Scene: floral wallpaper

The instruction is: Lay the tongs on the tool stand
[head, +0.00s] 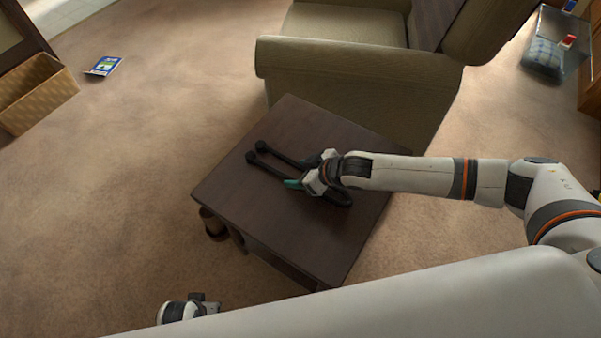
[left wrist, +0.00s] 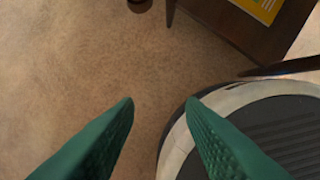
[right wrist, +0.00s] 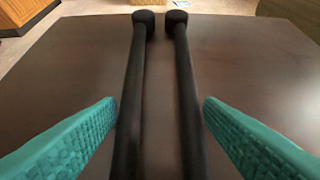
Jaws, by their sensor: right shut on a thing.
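The black tongs (head: 278,167) lie along the dark wooden side table, their two arms side by side and their round ends toward the far left. In the right wrist view the two tong arms (right wrist: 134,90) run between the teal fingers. My right gripper (head: 316,182) is shut on the tongs, low over the tabletop; the tongs' near end is partly hidden by it. My left gripper (left wrist: 160,104) is open and empty above the carpet, by my base. I cannot pick out a tool stand in these views.
The side table (head: 330,245) has bare top around the tongs. An armchair (head: 360,85) stands right behind it. A wicker basket (head: 40,95) and a blue booklet (head: 103,66) are on the carpet at left. A clear bin (head: 545,50) stands at far right.

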